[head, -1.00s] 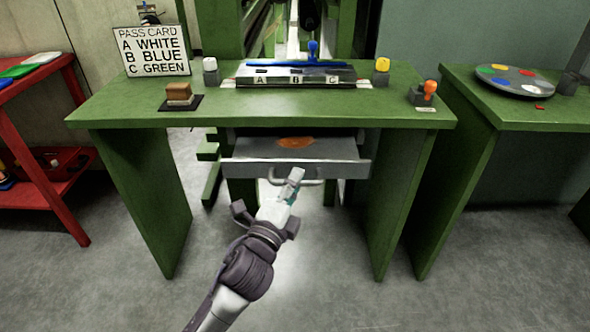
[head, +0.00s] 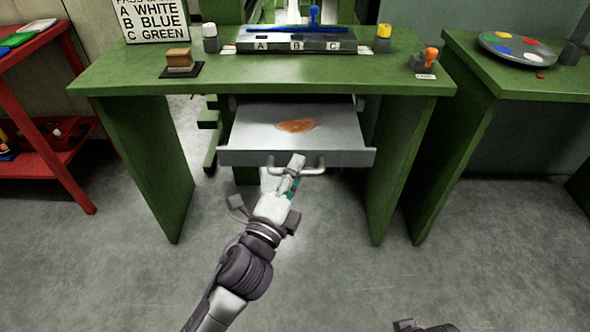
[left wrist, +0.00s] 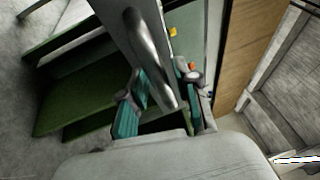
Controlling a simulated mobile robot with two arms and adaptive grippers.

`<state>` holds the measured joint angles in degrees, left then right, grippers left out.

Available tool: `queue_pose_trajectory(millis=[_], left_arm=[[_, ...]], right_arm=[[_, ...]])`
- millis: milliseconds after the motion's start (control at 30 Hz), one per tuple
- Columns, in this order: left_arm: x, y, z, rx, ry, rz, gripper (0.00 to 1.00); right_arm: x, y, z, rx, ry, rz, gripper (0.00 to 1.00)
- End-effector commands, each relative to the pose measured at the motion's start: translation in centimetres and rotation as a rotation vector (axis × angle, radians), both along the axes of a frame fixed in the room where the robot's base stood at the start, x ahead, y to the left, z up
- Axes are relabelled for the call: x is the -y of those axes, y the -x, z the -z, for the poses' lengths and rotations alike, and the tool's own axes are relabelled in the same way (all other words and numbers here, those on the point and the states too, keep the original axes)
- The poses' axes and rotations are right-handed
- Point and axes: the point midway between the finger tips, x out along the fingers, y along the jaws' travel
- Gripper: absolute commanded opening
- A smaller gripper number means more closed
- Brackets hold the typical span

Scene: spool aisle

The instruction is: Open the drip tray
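The drip tray (head: 255,130) is a grey drawer under the green bench, pulled out with its inside showing. An orange-brown puddle (head: 296,125) lies on its floor. Its front carries a silver bar handle (head: 313,170). The exact contact is partly hidden. Only a dark piece of what looks like my right gripper (head: 424,326) shows at the bottom edge.
The green bench (head: 130,83) has legs on both sides of the tray. On it stand an A-B-C block (head: 297,45), a stamp (head: 179,60) and an orange-knobbed piece (head: 429,60). A red shelf (head: 55,172) is at left. The floor in front is clear.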

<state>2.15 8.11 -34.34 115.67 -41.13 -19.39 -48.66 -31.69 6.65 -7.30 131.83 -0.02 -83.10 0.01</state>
Motion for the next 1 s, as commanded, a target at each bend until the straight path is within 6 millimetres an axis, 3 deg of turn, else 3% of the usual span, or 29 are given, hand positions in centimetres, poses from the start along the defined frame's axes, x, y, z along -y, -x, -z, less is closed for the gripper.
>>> queue_pose_trajectory(millis=[433,800,1000], left_arm=[[-0.3,0.8,0.2,-0.001,0.002,0.000,0.41],[-3.2,7.7,1.5,-0.006,0.001,-0.001,0.41],[-4.3,10.1,1.9,-0.002,0.002,-0.001,0.41]], right_arm=[[-0.1,-0.1,-0.1,0.004,-0.001,-0.001,0.40],[0.0,0.0,-0.1,0.002,-0.001,0.000,0.40],[0.0,0.0,-0.1,0.001,0.000,0.000,0.40]])
